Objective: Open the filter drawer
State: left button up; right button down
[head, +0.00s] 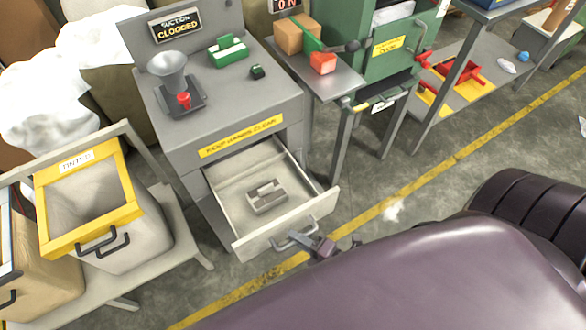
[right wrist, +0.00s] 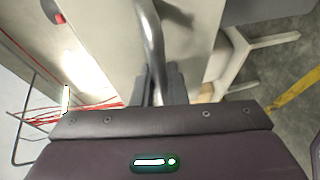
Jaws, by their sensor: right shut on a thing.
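The filter drawer (head: 290,222) is pulled well out of the grey cabinet (head: 225,107) in the head view. A grey block, perhaps a filter (head: 267,200), lies inside it. My right gripper (head: 318,246) is at the drawer's front and shut on its metal bar handle (head: 293,238). In the right wrist view the handle (right wrist: 151,45) runs down between the fingers of my right gripper (right wrist: 160,85). My right arm covers the floor in front of the drawer. My left gripper is not in view.
A yellow-rimmed bin (head: 90,243) stands on a low rack left of the cabinet. A small side table (head: 340,83) with boxes is at the cabinet's right. Floor with a yellow line (head: 440,168) is open to the right.

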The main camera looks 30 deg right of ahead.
dwell(0.3)
jog(key=c, duration=1.5)
grip_release()
jog(key=shift+o, duration=0.2)
jog(key=shift+s, duration=0.1)
jog(key=v, duration=0.7)
jog(key=shift+s+d+b, duration=0.25)
jog(key=shift+s+b, duration=0.05)
jog(key=shift+r, duration=0.1)
